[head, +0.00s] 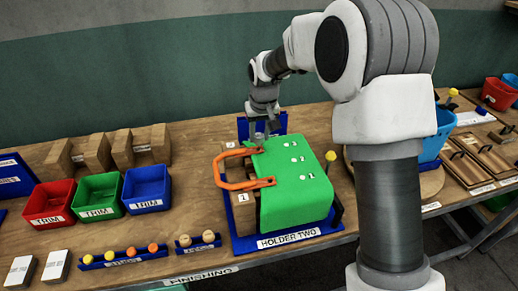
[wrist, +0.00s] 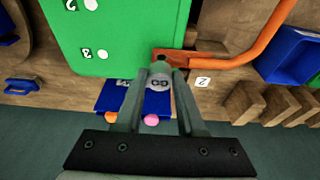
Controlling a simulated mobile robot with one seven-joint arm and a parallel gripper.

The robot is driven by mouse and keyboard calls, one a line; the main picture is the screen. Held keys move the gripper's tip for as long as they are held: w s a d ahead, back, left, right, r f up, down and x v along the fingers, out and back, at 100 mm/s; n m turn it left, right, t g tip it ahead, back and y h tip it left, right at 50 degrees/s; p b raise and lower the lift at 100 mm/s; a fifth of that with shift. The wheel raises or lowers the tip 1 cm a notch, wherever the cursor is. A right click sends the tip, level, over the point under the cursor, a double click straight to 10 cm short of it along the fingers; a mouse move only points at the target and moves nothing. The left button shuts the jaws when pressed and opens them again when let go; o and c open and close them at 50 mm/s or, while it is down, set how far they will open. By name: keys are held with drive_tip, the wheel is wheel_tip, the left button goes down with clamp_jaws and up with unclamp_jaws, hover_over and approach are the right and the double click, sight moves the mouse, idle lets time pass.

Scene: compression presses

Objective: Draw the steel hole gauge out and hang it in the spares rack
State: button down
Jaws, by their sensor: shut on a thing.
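My gripper (wrist: 163,72) is shut on a small grey steel piece (wrist: 161,76), which I take for the hole gauge. It sits between the fingertips, close to the dark end (wrist: 161,54) of the orange handle beside the green block. Whether its tip is still in a hole is hidden. In the head view, my gripper (head: 262,134) is at the far edge of the green block (head: 298,180). A blue board (head: 277,122) stands upright behind it; it may be the spares rack. In the wrist view, a blue piece (wrist: 110,98) with pale lettering lies behind the fingers.
The orange handle (head: 220,172) sticks out left of the block on the blue holder (head: 243,245) marked HOLDER TWO. Red (head: 52,200), green (head: 98,196) and blue (head: 146,189) trim bins stand left. A yellow-knobbed rod (head: 330,156) stands right.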

drive_tip(key=shift+w+p+v, duration=0.2)
drive_tip(key=shift+p+v, duration=0.45)
drive_tip(key=shift+v, duration=0.3)
drive_tip(key=shift+w+p+v, duration=0.25)
drive_tip(key=shift+p+v, duration=0.35)
drive_tip(key=shift+v, duration=0.4)
drive_tip(key=shift+a+r, duration=0.1)
drive_tip(key=shift+a, duration=0.05)
